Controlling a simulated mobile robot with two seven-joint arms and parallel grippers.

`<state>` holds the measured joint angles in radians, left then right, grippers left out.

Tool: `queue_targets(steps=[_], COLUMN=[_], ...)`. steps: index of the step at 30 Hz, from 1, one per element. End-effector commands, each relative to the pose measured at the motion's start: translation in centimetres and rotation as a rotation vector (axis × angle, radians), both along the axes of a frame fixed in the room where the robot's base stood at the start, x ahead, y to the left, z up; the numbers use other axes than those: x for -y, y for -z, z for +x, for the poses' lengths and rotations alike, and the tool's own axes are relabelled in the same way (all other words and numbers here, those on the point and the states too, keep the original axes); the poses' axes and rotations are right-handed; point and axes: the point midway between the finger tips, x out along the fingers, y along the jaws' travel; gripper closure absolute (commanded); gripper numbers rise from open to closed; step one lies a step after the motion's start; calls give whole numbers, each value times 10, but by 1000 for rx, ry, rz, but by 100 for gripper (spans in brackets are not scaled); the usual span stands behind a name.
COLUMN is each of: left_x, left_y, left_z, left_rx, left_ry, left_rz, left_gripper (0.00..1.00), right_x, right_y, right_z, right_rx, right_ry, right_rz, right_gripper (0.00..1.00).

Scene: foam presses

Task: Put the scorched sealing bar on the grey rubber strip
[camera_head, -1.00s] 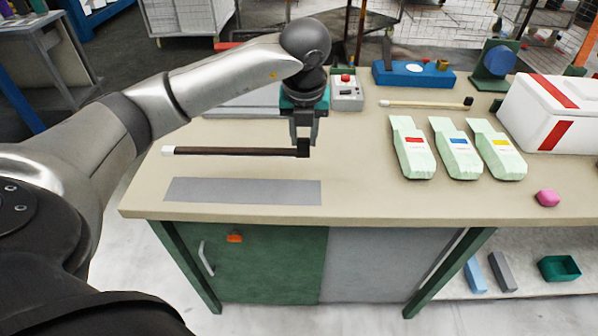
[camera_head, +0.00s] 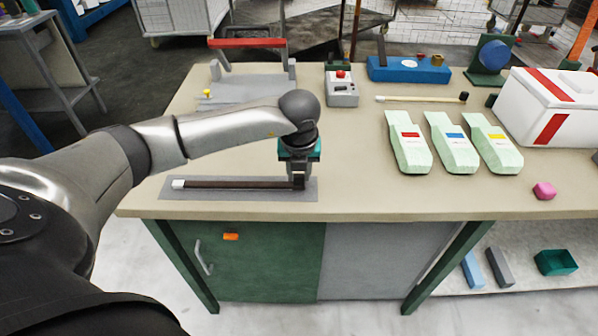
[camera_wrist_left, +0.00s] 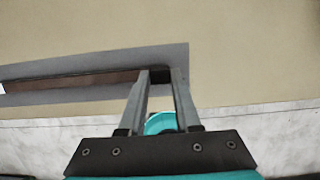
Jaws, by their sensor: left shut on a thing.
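The scorched sealing bar (camera_head: 235,184) is a long dark brown bar with a white left end and a black block at its right end. It lies along the grey rubber strip (camera_head: 225,196) near the table's front left; whether it touches the strip or is held just above is hard to tell. My left gripper (camera_head: 298,184) is shut on its black right end. In the left wrist view the bar (camera_wrist_left: 100,84) runs left from between the fingers (camera_wrist_left: 160,82), over the grey strip (camera_wrist_left: 185,56). My right gripper is out of view.
A grey press with a red handle (camera_head: 246,43) stands at the back left. The front middle is clear.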

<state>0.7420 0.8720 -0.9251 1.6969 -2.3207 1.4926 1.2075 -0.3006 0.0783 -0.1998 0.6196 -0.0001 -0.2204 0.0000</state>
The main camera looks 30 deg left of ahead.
Motion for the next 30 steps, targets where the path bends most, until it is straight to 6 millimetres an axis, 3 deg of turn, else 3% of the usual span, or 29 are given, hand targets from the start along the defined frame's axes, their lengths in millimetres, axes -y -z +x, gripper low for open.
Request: queue_targets(steps=[3, 4, 11, 22, 30], left_x=[0, 0, 0, 0, 7], left_y=[2, 2, 1, -4, -54], left_z=[0, 0, 0, 0, -11], left_rx=[1, 0, 0, 1, 6], left_ry=[0, 0, -1, 0, 2], left_rz=[1, 0, 0, 0, 0], left_gripper=[100, 66, 40, 38, 38], right_x=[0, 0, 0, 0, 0], right_y=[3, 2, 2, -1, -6], right_z=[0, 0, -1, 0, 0], right_rx=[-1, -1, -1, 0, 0], right_ry=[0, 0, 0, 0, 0], right_rz=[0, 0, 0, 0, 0], right_gripper=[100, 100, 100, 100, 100])
